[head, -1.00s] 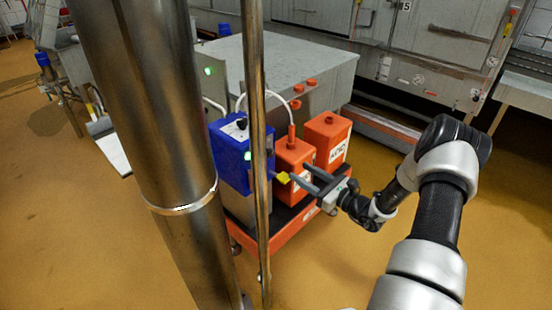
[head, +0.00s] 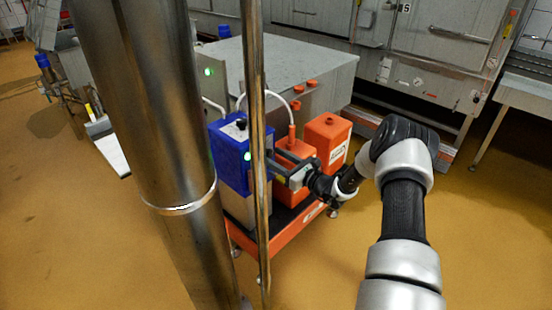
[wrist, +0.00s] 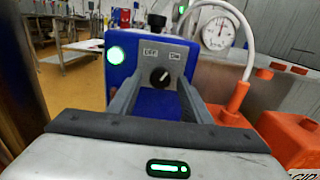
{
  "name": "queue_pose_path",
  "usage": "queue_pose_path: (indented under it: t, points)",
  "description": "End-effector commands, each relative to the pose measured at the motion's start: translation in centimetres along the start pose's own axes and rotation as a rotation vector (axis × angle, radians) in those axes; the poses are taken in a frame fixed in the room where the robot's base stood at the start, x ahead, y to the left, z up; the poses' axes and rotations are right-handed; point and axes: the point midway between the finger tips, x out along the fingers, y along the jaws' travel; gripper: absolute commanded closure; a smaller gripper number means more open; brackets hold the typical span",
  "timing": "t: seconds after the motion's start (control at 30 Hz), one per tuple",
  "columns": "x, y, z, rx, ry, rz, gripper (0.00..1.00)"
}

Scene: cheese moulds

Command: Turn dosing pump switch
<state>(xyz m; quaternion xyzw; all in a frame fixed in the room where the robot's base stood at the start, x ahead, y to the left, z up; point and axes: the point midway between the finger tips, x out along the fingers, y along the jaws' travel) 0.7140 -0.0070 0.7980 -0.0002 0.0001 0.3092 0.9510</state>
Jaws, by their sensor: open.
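The dosing pump is a blue box (head: 228,150) on a cart. It also shows in the wrist view (wrist: 88,82). Below the labels is a black rotary switch (wrist: 160,77). A pale mark on the switch seems to slant to the upper right, but it is small. A green lamp (wrist: 115,54) glows left of the panel. My gripper (wrist: 160,92) is open and empty, with one finger to each side of the switch in that view. In the head view my gripper (head: 277,165) is close to the box, partly behind a pole.
Orange canisters (head: 327,140) stand beside the pump on the orange cart (head: 290,232). A white hose (wrist: 245,40) rises from an orange cap (wrist: 236,105). A steel pole (head: 256,230) crosses before the pump. Floor is clear at the front right.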

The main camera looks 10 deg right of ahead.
Motion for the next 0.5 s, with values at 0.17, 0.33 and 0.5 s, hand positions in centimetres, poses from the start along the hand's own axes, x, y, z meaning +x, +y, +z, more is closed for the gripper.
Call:
queue_pose_path:
  t: [0.17,0.33,0.5]
  points:
    - [-0.04,-0.01,-0.01,0.000,0.000,0.000,0.79]
    - [-0.05,0.00,-0.01,0.000,0.000,0.000,0.96]
    - [-0.07,-0.01,-0.07,-0.018,0.000,0.000,0.96]
